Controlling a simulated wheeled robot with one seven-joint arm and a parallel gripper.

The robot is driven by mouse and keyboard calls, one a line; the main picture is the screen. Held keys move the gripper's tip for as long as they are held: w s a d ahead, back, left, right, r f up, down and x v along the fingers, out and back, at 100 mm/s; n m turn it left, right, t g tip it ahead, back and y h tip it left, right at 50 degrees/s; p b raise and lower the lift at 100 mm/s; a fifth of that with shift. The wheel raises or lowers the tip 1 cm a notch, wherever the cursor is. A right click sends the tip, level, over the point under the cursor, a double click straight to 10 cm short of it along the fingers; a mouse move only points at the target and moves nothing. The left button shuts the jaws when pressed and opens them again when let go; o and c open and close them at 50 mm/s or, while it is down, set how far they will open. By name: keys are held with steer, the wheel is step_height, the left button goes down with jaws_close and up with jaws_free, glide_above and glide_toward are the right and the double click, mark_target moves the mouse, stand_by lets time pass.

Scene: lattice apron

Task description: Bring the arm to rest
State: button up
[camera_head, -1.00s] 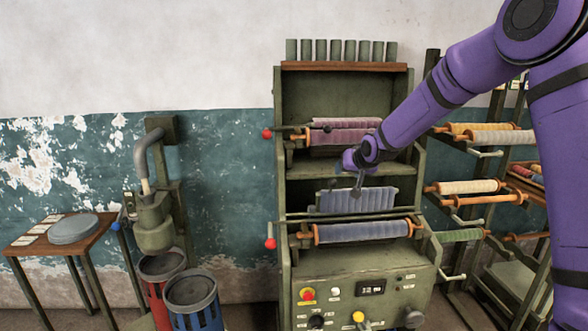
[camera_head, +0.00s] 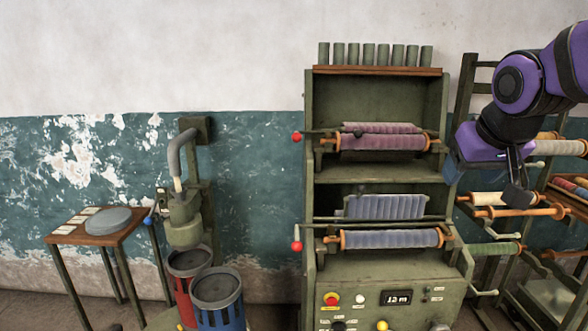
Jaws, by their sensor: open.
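My purple arm is folded at the right edge of the head view. My gripper (camera_head: 517,192) hangs from it with its dark fingers pointing down. It is open, and I see nothing held in it. In the picture it overlaps the rack of spools (camera_head: 467,100) to the right of the green machine (camera_head: 311,130). I cannot tell how far the fingers are from the rack.
The green machine holds a pink roller (camera_head: 380,142) and a blue-grey roller (camera_head: 390,239), with a control panel below. Red (camera_head: 186,290) and blue (camera_head: 232,318) bins stand left, near a small table (camera_head: 130,229) with a grey disc (camera_head: 107,221).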

steer(key=s+f+g, duration=0.1)
steer(key=s+f, duration=0.1)
steer(key=s, duration=1.4)
steer(key=shift+s+d+g+y, duration=0.15)
steer(key=shift+d+g+y, duration=0.15)
steer(key=shift+d+y, duration=0.15)
